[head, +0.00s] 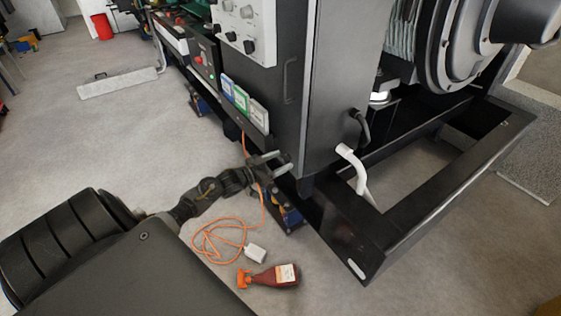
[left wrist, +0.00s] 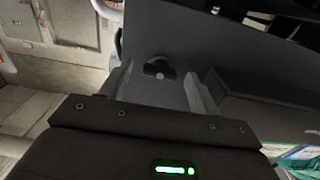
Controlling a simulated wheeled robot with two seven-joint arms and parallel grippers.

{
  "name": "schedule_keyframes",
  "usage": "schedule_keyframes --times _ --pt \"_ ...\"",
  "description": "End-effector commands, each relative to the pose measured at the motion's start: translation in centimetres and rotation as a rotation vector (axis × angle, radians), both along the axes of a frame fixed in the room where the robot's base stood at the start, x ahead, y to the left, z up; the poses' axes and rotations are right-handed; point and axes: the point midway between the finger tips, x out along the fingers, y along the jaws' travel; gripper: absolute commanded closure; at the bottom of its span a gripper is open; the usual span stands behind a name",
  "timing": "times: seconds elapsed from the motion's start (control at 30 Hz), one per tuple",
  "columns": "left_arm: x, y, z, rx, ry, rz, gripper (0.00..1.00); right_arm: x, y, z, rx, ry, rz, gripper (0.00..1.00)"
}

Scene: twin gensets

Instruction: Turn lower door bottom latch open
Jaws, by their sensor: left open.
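The bottom latch (left wrist: 159,69) of the lower door shows in the left wrist view as a small dark piece with a light round spot. It sits on a plain dark grey panel (left wrist: 215,50). My left gripper (left wrist: 160,82) is open, and the latch appears in the gap between its two fingers; I cannot tell whether they touch it. In the head view my left gripper (head: 276,165) is at the lower edge of the dark genset cabinet (head: 318,100), and the latch cannot be made out there. My right gripper is not in view.
A black base frame (head: 400,215) extends right of the cabinet, with a white hose (head: 352,165) curving over it. An orange cable (head: 225,222) and a red-brown bottle (head: 276,276) lie on the floor below my gripper. Open floor (head: 130,130) lies to the left.

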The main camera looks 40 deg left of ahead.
Motion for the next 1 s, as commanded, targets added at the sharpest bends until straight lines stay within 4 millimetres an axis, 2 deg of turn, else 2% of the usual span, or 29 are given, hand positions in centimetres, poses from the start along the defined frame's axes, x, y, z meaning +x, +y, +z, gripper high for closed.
schedule_keyframes --times 0.13,0.4,0.77,1.0 --pt "0.82 -0.25 0.02 0.0 -0.001 0.0 0.38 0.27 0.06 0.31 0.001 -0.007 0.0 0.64" --pt "0.92 -0.28 0.01 0.0 0.0 0.0 0.38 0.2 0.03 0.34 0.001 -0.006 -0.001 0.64" --pt "0.89 -0.26 0.01 0.0 0.0 0.001 0.83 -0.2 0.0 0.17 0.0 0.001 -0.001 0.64" --pt "0.9 -0.24 0.1 -0.023 0.007 0.002 0.83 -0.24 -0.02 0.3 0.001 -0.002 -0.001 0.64"
